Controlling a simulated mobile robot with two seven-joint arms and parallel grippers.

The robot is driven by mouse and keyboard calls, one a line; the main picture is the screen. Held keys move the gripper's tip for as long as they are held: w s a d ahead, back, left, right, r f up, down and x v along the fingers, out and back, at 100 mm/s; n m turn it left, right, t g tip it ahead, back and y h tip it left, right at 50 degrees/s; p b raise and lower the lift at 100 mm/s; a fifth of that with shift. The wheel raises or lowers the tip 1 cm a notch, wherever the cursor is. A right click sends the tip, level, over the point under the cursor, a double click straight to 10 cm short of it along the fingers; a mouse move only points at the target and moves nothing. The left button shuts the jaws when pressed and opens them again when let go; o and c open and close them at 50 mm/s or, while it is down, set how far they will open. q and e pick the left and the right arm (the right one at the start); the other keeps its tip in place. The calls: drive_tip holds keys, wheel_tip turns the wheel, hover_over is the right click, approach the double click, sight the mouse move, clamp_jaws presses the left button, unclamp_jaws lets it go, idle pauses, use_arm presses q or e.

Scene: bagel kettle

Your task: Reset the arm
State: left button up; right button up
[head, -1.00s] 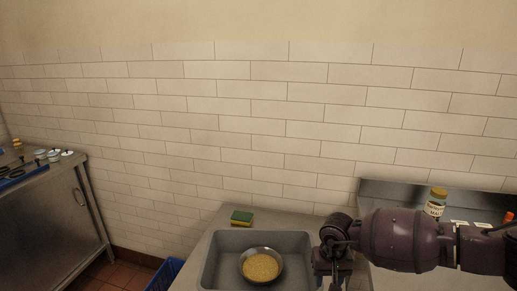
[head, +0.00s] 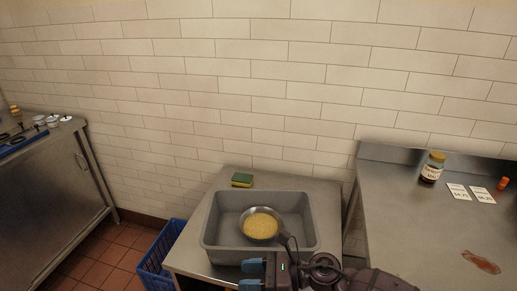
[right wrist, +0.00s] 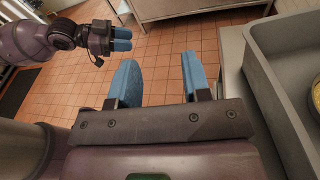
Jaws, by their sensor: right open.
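My right gripper (head: 251,275) is low in the head view, in front of the grey basin. Its two blue fingers are apart, and the right wrist view shows nothing between them (right wrist: 160,78). My left gripper (right wrist: 121,39) shows at the upper left of the right wrist view, with blue fingertips close together; whether they meet is unclear. It is outside the head view. A round metal pan (head: 261,237) with yellow grainy contents sits in the grey basin (head: 211,226), apart from my right fingers.
A green and yellow sponge (head: 242,180) lies behind the basin. A blue crate (head: 153,266) stands on the floor at left. The right steel counter (head: 400,220) holds a jar (head: 432,168), two cards (head: 470,193), an orange item (head: 503,183) and a reddish-brown piece (head: 481,262).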

drive_tip(key=d+m+t+h, duration=0.2)
drive_tip(key=d+m+t, duration=0.25)
drive_tip(key=m, duration=0.55)
drive_tip(key=w+d+f+m+t+h, duration=0.15)
drive_tip(key=d+m+t, duration=0.35)
drive_tip(key=m, duration=0.5)
drive_tip(key=d+m+t+h, duration=0.3)
drive_tip(key=m+t, duration=0.3)
drive_tip(key=m, duration=0.4)
drive_tip(key=s+d+f+m+g+h, duration=0.2)
drive_tip(key=s+d+f+m+h, duration=0.3)
drive_tip(key=m, duration=0.5)
drive_tip(key=s+d+f+m+g+h, duration=0.2)
drive_tip(key=s+d+f+m+h, duration=0.3)
drive_tip(key=s+d+m, duration=0.4)
drive_tip(key=d+f+m, duration=0.1)
drive_tip(key=d+m, duration=0.1)
drive_tip(key=d, duration=0.1)
drive_tip(key=shift+f, duration=0.25)
drive_tip(key=shift+d+g, duration=0.1)
drive_tip(key=shift+g, duration=0.15)
